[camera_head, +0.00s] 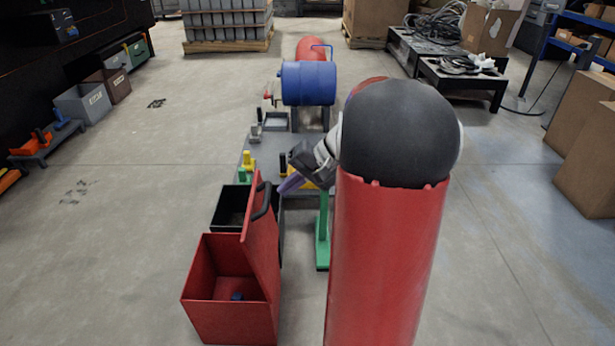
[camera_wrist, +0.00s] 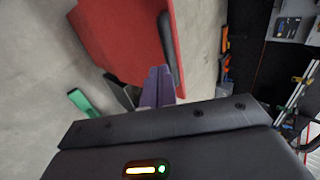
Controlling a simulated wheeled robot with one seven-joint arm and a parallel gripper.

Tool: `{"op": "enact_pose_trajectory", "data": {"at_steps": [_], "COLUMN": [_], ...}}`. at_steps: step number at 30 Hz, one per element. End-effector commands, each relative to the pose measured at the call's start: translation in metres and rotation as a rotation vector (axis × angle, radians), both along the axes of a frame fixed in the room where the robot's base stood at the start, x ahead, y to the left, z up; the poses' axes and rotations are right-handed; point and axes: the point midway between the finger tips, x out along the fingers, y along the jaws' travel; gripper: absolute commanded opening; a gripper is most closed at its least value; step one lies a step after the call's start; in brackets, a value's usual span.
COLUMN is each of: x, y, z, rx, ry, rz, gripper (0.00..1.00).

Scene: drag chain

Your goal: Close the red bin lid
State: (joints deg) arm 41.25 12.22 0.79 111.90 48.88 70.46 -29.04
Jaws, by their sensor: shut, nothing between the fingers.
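The red bin (camera_head: 213,308) stands at the lower left in the head view, open at the top. Its red lid (camera_head: 261,245) stands raised, nearly upright, along the bin's right side, with a black handle (camera_head: 263,203) near its upper edge. My gripper (camera_head: 282,189) is shut and empty, its purple fingers just right of the lid's upper part. In the wrist view the lid (camera_wrist: 118,35) and handle (camera_wrist: 167,45) lie just beyond the shut fingertips (camera_wrist: 160,70). I cannot tell whether the fingers touch the lid.
A small blue object (camera_head: 237,296) lies inside the red bin. A black bin (camera_head: 229,208) stands behind it. A green post (camera_head: 322,235) and a grey bench with a blue drum (camera_head: 308,83) stand beyond.

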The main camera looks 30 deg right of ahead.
Motion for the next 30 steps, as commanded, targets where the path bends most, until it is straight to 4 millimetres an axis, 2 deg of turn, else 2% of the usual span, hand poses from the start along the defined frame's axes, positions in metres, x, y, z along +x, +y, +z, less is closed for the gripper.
{"op": "enact_pose_trajectory", "data": {"at_steps": [6, 22, 30], "x": [0.010, 0.013, 0.030], "y": [0.014, 0.020, 0.045], "z": [-0.006, -0.004, 0.002], "rx": [0.000, -0.013, -0.111], "ry": [0.001, 0.008, 0.073], "rz": [-0.001, 0.002, 0.008], "gripper": [0.00, 0.00, 0.00]}}
